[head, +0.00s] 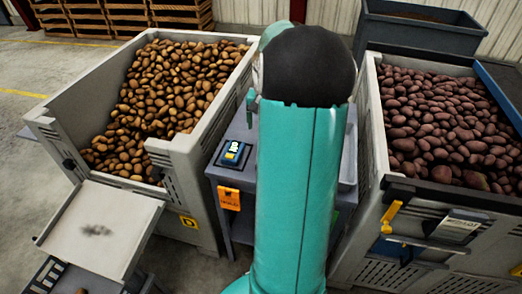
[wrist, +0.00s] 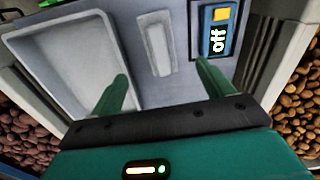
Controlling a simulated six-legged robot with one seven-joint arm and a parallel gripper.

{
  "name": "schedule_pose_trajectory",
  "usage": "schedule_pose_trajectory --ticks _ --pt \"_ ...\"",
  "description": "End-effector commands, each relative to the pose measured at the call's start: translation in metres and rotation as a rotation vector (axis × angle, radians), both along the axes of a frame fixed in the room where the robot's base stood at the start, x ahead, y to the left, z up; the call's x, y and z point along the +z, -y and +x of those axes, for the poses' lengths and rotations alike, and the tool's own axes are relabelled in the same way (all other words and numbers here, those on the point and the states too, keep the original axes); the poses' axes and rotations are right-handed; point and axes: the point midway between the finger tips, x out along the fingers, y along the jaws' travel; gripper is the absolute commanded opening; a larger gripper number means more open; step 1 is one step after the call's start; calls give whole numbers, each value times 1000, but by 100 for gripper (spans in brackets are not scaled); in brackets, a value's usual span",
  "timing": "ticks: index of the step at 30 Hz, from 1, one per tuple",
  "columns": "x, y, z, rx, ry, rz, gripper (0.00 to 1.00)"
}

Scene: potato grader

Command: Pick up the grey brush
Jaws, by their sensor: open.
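A pale grey oblong thing (wrist: 157,48), which looks like the grey brush, lies on the grey table top (wrist: 143,98) in the wrist view. No bristles can be made out. My gripper (wrist: 161,73) is open and empty, its two green fingers apart and pointing toward the table. The oblong shows beyond and between the fingertips, and I see no contact.
The light tray (wrist: 65,55) is left of the oblong and the blue device (wrist: 214,32) right, in the wrist view. In the head view, a brown-potato bin (head: 90,92) stands left of the table and a reddish-potato bin (head: 372,130) right. An orange tag (head: 229,199) hangs in front.

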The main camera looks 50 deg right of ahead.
Motion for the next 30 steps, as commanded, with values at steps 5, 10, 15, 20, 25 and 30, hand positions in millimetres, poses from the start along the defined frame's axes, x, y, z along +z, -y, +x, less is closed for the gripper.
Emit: schedule_pose_trajectory --ticks 5,10,15,20,25,30 --pt "-23 3 -4 -10 -5 7 80" --pt "-57 3 -2 -7 -4 8 80" --pt "-82 4 0 -8 -3 5 80" --pt "-92 5 2 -6 -1 5 80" --pt "-117 10 7 -7 -2 7 80" --pt "-137 10 7 -7 -1 5 80"
